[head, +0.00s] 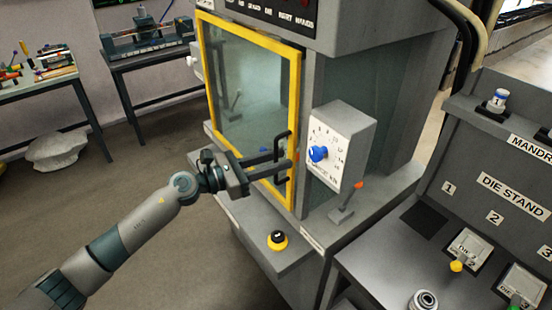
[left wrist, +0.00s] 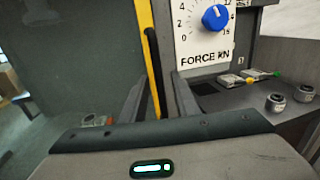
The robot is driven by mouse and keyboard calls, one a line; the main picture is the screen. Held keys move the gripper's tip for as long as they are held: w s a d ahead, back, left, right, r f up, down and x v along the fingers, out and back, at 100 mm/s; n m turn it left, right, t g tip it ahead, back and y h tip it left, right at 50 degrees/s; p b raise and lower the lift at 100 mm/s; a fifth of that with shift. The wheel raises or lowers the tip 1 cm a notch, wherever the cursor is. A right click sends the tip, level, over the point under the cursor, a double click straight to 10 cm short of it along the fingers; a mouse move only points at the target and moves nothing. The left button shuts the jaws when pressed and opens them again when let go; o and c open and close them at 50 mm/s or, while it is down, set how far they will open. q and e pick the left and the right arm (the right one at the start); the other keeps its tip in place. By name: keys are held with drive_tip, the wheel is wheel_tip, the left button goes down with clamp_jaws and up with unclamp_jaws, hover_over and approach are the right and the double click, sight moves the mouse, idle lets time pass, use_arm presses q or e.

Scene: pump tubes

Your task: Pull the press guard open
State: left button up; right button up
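The press guard (head: 299,110) is a clear panel in a yellow frame across the front of the grey press, and it looks closed. Its black upright bar handle (head: 288,142) is near the lower right edge of the frame; the handle also shows in the left wrist view (left wrist: 152,60). My left gripper (head: 284,161) reaches in from the left at the handle. In the left wrist view its fingers (left wrist: 156,95) stand apart, with the handle between them and a gap showing on the right side. Contact cannot be told. My right gripper is not in view.
A dial box with a blue knob (head: 318,154) juts out right of the guard, above a small lever with an orange tip (head: 358,185). A yellow-based black button (head: 278,240) is on the ledge below. A die stand (head: 510,190) is at right.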

use_arm(q)
clamp_jaws()
drive_tip(key=shift+a, duration=0.1)
